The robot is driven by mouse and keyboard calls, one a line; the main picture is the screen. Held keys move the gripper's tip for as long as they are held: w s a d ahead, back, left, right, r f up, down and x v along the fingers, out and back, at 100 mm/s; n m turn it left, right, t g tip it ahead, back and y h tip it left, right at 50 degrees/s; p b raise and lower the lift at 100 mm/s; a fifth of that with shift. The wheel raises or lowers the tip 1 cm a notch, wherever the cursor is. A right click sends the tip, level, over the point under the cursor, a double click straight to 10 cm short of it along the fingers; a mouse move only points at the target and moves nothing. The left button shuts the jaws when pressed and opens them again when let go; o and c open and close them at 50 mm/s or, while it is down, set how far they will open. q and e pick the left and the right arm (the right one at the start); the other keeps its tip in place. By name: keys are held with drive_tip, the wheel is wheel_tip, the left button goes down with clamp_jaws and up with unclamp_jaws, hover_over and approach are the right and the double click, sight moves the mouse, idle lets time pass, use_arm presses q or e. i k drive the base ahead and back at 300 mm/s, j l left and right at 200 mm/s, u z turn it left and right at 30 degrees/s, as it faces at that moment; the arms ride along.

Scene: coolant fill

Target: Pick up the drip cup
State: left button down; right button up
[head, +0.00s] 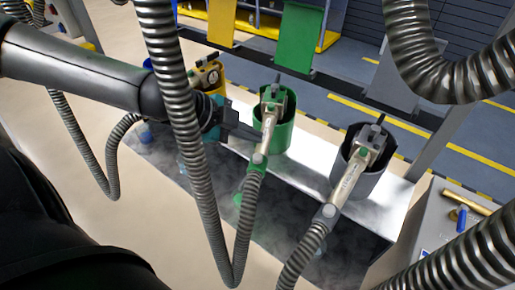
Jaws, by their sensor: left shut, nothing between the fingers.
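My left arm reaches in from the left, and its gripper (250,133) is shut and empty beside the green holster (282,136). A green-marked nozzle (268,123) stands in that holster, close to my fingertips; I cannot tell if they touch. A yellow holster (219,87) with a nozzle is to the left, partly behind my gripper. A dark grey holster (346,177) with a grey nozzle (355,168) is to the right. I cannot make out for certain which thing is the drip cup. My right gripper is out of view.
Ribbed hoses (190,150) hang across the view and loop below the nozzles. A grey cabinet (428,228) at the right carries a brass-coloured rod (466,201) and a blue item (460,220). Mist lies over a dark strip under the holsters. The pale floor at the left is clear.

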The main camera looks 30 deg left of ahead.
sight(237, 194)
drive_tip(key=u, duration=1.25)
